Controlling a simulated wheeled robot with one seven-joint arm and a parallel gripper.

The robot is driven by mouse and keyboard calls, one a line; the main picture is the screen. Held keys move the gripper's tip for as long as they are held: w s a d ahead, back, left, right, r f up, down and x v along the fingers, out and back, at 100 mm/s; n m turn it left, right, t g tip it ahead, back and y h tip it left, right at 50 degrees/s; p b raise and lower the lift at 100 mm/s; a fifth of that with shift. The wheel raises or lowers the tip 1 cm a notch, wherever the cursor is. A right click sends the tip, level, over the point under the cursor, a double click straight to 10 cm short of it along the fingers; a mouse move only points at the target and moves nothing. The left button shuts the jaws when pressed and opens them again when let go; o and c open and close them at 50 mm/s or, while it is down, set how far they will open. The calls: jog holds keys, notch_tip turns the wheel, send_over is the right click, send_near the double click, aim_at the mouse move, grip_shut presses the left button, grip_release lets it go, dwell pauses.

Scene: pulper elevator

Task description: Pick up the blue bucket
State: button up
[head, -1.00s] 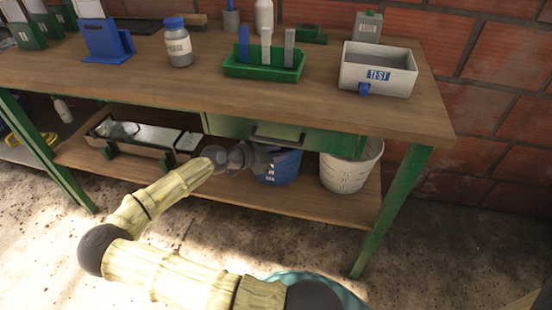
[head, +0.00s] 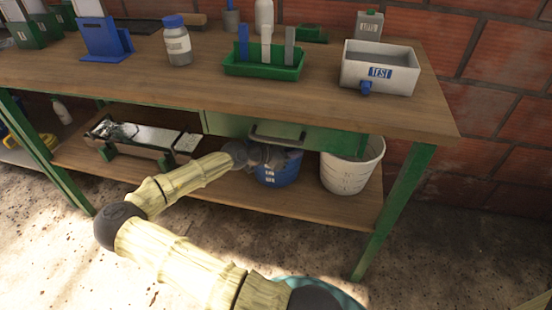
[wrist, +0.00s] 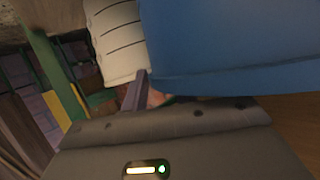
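The blue bucket (head: 279,176) stands on the lower wooden shelf of the green-framed bench, below the drawer. White markings show on its front. My gripper (head: 268,156) is at the bucket's upper front, overlapping its rim in the head view. In the wrist view the blue bucket (wrist: 235,50) fills the upper right, very close above my gripper's body. One grey finger shows beside the bucket's lower left edge. The other finger is hidden, so I cannot tell whether the fingers are open or closed on the bucket.
A white bucket (head: 350,170) stands just right of the blue one. The drawer (head: 260,132) and its handle are close above. A box-like tray (head: 135,145) lies left on the shelf. A green bench leg (head: 395,205) stands at the right.

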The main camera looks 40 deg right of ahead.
jog(key=shift+c, duration=0.5)
grip_shut()
dwell(1.1)
